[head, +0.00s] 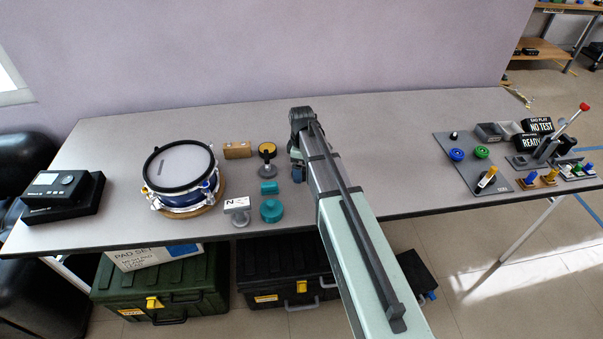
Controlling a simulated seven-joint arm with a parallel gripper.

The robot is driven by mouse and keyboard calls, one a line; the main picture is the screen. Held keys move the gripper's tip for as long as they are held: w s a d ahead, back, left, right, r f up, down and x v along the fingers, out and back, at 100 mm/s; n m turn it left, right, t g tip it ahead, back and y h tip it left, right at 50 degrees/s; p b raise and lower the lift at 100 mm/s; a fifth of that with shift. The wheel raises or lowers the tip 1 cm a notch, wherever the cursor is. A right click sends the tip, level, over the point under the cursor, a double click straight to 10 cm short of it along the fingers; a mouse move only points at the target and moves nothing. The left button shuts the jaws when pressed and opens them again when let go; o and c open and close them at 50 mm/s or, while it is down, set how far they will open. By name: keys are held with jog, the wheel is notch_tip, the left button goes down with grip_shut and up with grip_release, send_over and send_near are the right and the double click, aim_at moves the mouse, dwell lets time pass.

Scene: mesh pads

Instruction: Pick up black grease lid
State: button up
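I cannot single out the black grease lid with certainty in the head view. A round black piece with a yellow face (267,150) stands on the table just left of my arm. A small black knob-like piece (454,135) is on the grey board at the right. My arm reaches over the middle of the table, and its far end bends down near the black and yellow piece. My gripper is around that bend (297,160), mostly hidden by the arm. Its fingers cannot be made out, nor whether it holds anything.
Left of the arm are a snare drum (180,173), a brown block (238,150), teal pieces (271,210) and a white-labelled stand (237,208). A black device (62,190) sits far left. The grey board (458,168) holds small coloured parts. Table is clear between arm and board.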

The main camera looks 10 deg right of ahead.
jog(key=shift+f, duration=0.4)
jog(key=shift+c, duration=0.2)
jog(key=c, duration=1)
jog(key=shift+r, duration=0.1)
notch_tip(320, 180, up, 9)
jog(key=shift+f, duration=0.2)
jog(key=shift+w+a+r, duration=0.1)
jog(key=shift+w+r, duration=0.05)
jog(key=shift+r, duration=0.15)
jog(key=shift+m, duration=0.3)
jog(key=w+a, duration=0.5)
jog(key=w, duration=0.1)
jog(key=w+a, duration=0.6)
jog(key=shift+r, duration=0.1)
